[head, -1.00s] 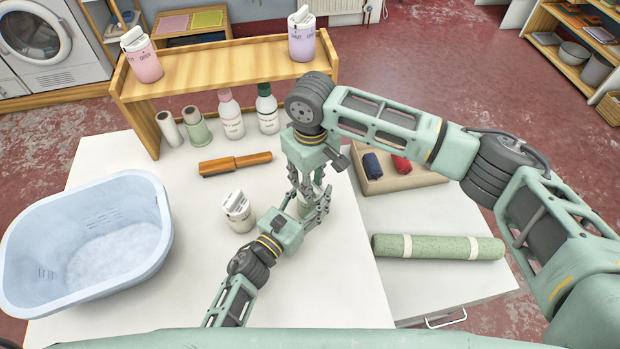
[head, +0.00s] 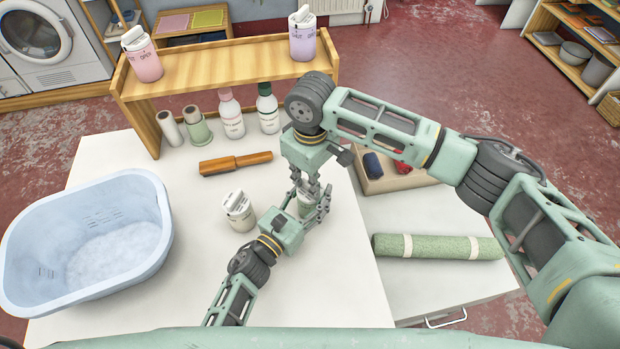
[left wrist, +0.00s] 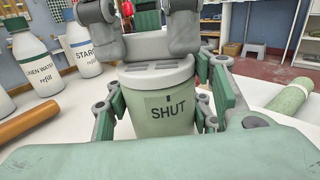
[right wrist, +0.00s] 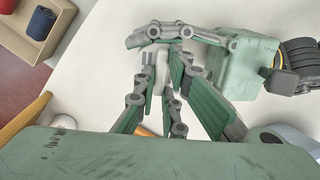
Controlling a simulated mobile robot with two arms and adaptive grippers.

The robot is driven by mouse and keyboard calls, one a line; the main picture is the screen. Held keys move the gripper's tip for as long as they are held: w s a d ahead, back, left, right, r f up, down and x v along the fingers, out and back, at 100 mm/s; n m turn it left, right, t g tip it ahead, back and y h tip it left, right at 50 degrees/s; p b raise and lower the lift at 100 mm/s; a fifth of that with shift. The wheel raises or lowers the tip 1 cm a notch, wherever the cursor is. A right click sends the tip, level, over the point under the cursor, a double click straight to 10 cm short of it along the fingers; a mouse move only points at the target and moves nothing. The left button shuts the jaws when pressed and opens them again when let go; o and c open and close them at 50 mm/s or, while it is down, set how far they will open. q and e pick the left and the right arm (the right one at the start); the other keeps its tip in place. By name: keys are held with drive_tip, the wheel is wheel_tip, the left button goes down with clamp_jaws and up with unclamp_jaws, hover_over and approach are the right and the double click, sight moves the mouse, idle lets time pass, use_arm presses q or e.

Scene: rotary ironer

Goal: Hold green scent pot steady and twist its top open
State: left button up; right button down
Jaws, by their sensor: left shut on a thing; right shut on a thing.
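The green scent pot (head: 304,207) stands upright over the white table, mostly hidden by grippers in the head view. In the left wrist view its green body (left wrist: 160,112) faces me with the word SHUT and a short dark mark above it. Its grey slotted top (left wrist: 155,70) sits on the body. My left gripper (head: 308,211) is shut around the body from the side. My right gripper (head: 307,190) points down from above and is shut on the top; its fingers also show in the left wrist view (left wrist: 145,40). The right wrist view is crowded by both grippers' fingers.
A white pot (head: 238,210) stands left of my left gripper. A blue basin (head: 85,240) is at left. A green roll (head: 438,246) and a tray of spools (head: 420,182) are at right.

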use_arm(q)
drive_tip(key=shift+f, duration=0.1)
use_arm(e)
drive_tip(key=shift+w+d, duration=0.2)
use_arm(q)
drive_tip(key=shift+s, duration=0.1)
use_arm(e)
drive_tip(key=c, duration=2.1)
unclamp_jaws()
drive_tip(key=shift+o, duration=1.4)
drive_tip(key=shift+s+a, duration=0.1)
wheel_tip(320, 180, up, 12)
use_arm(q)
drive_tip(key=o, duration=1.5)
drive_tip(key=shift+c, duration=0.2)
